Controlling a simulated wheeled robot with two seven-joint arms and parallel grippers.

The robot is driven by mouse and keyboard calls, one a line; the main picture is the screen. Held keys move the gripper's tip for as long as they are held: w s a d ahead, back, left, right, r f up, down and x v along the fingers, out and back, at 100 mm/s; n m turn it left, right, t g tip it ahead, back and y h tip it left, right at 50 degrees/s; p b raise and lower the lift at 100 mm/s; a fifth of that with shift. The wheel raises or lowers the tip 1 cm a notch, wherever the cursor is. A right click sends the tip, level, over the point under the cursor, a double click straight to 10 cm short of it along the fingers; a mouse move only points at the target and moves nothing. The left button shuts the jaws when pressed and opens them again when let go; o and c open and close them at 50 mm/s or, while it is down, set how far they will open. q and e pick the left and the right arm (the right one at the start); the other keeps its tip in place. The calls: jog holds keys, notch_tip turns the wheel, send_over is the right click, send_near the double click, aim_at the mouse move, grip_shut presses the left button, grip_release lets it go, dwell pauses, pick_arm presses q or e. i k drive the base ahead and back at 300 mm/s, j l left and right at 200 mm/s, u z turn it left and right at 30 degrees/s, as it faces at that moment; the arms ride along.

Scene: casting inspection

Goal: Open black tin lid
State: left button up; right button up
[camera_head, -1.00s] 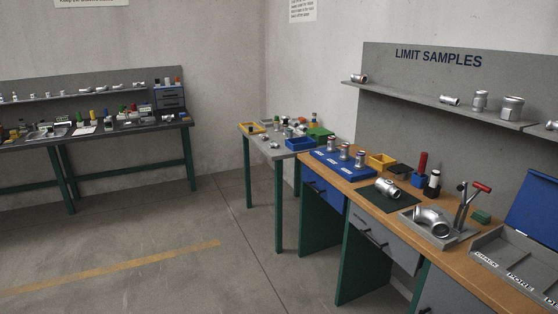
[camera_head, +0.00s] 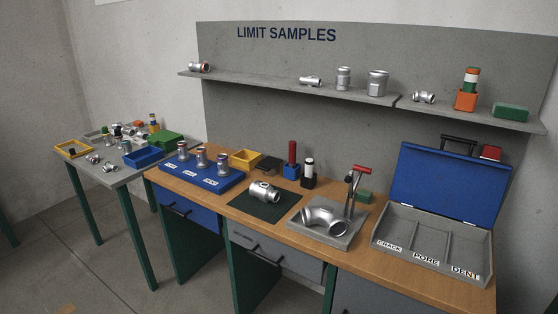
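A small black box-like thing (camera_head: 267,165), which may be the black tin, sits on the wooden workbench behind the dark green mat and right of a yellow tray. It is small in view, and I cannot tell how its lid sits. Neither of my grippers is in view.
The wooden bench (camera_head: 400,277) holds a blue fixture board (camera_head: 230,180), a yellow tray (camera_head: 246,157), a dark mat (camera_head: 240,203) with a metal fitting, a grey clamp plate (camera_head: 345,237) with an elbow, and an open blue-lidded case (camera_head: 435,185). A grey side table (camera_head: 122,174) stands left.

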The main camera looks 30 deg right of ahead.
aim_at(270, 162)
jog(key=i+z, duration=0.4)
jog(key=i+j+z, duration=0.15)
jog(key=i+z, duration=0.3)
